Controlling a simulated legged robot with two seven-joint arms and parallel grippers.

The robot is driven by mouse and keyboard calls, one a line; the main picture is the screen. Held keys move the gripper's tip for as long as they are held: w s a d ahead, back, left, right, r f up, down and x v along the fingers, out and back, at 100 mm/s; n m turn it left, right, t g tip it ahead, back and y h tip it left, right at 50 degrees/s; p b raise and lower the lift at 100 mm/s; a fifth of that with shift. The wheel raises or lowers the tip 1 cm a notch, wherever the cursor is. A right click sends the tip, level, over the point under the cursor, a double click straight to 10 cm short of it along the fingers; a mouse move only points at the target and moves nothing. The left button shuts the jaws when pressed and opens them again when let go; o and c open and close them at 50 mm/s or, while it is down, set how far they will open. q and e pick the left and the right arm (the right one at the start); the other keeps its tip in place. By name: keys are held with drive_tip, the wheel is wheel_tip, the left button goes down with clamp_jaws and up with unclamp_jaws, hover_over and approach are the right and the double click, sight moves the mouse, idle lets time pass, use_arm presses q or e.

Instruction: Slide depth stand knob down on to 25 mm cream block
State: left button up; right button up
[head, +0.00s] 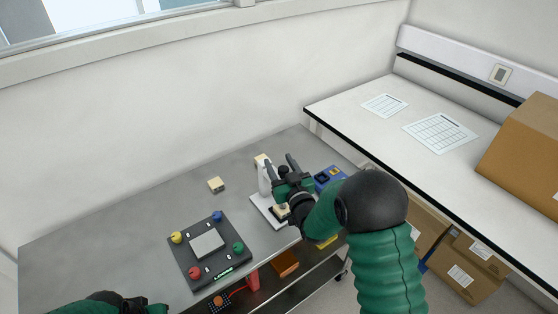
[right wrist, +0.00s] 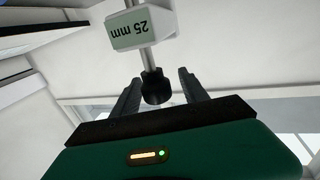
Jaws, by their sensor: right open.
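The depth stand has a white upright (head: 264,178) on a white base (head: 262,208) near the table's right end. A cream block (head: 281,209) shows low at the stand, partly hidden by my right gripper (head: 281,167). A black knob (right wrist: 156,88) is on the rod. My right gripper (right wrist: 159,80) is open, with one finger on each side of the knob and gaps showing. My left gripper (head: 135,303) is at the bottom left, its jaws unclear.
A dark board (head: 184,258) with coloured knobs and a grey plate lies left of the stand. A small cream block (head: 216,185) lies behind it. A blue item (head: 327,177) is right of the stand. A white bench (head: 350,124) adjoins the right.

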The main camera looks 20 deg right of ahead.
drive_tip(key=shift+w, duration=0.35)
drive_tip(key=shift+d, duration=0.1)
drive_tip(key=shift+c, duration=0.2)
drive_tip(key=c, duration=0.5)
clamp_jaws()
idle(0.4)
